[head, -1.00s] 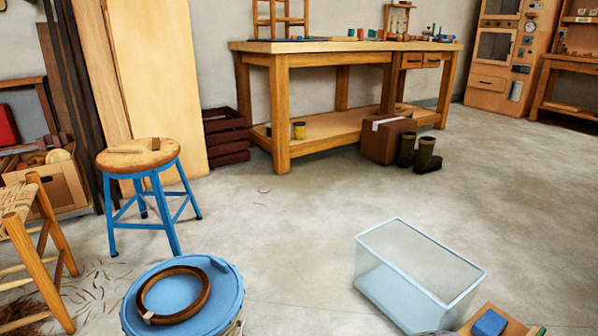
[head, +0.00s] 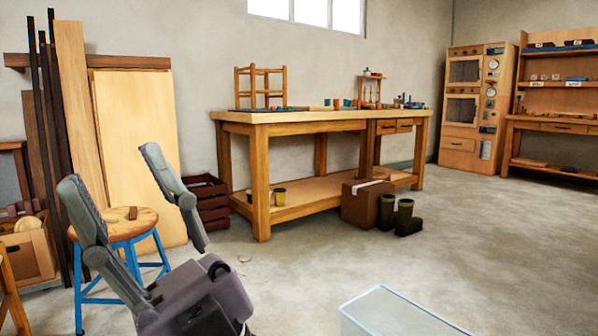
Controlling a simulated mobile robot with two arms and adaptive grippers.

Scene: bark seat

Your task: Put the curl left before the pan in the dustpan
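A small pale, thin curl (head: 245,259) lies on the concrete floor in the head view, just right of my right gripper's far finger. Whether it is the task's curl I cannot tell. No dustpan shows in this view. Nothing shows between the fingers except the background. It hides part of the blue-legged stool (head: 122,226).
A workbench (head: 262,200) stands at the back, with a cardboard box (head: 357,207) and dark boots (head: 408,220) by it. A clear glass tank (head: 395,314) is at the bottom edge. Slatted crates (head: 205,205) stand left of the bench. The floor at right is clear.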

